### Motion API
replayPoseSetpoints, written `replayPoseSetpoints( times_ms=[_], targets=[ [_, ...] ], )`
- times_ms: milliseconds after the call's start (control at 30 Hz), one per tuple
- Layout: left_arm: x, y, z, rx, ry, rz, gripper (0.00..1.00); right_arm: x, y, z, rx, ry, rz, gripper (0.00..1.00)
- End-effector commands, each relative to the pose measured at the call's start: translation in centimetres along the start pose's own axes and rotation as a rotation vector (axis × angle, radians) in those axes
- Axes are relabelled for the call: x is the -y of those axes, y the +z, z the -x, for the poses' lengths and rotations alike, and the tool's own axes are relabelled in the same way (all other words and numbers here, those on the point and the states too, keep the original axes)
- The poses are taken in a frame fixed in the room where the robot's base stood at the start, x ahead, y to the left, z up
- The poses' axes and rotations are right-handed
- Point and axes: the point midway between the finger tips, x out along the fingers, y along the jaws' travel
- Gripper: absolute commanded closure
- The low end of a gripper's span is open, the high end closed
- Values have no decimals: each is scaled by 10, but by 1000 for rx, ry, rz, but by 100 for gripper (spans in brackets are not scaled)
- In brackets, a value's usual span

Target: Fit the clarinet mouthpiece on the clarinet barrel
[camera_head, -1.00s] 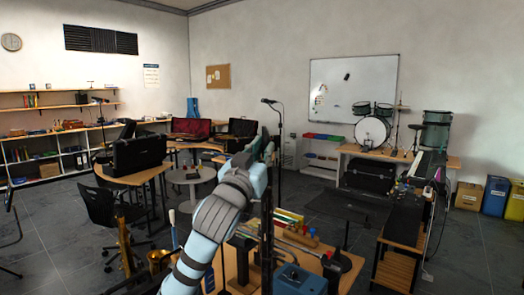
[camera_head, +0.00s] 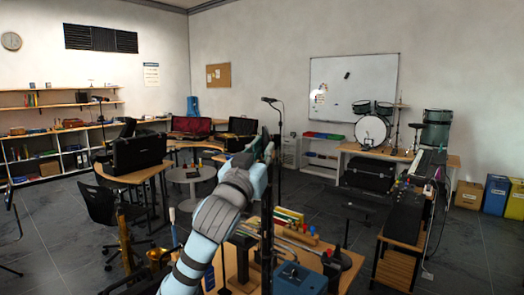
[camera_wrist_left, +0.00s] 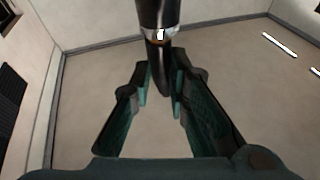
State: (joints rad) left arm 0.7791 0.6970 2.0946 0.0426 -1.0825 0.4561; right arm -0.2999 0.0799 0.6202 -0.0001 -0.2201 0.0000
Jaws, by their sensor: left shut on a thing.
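My left gripper (camera_head: 268,146) is raised in the middle of the head view, above the near workbench. In the left wrist view its two fingers (camera_wrist_left: 161,92) are closed around the narrow end of a black tapered piece with a silver band, which looks like the clarinet mouthpiece (camera_wrist_left: 159,58). The upper end of this piece runs out of the frame. In the head view the held piece is too small and dark to make out. I cannot make out the clarinet barrel in either view. My right gripper is not in view.
The near wooden workbench (camera_head: 240,270) holds a blue box (camera_head: 300,280), books (camera_head: 288,216), a dark round-based stand (camera_head: 340,260) and other small items. A tall microphone stand (camera_head: 280,165) rises behind the gripper. A keyboard stand (camera_head: 405,215) stands to the right. Open floor lies beyond.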

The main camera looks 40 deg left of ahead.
Motion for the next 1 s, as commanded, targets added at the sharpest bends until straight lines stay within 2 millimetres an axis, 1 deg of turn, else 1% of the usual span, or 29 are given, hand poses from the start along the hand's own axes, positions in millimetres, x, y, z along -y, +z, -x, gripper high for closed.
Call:
replayPoseSetpoints(
  times_ms=[667, 1000],
  targets=[
    [0, 12, 3, 3, 0, 0, 100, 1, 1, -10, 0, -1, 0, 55],
    [0, 13, 3, 8, 0, 1, 100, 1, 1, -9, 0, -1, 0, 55]
  ],
)
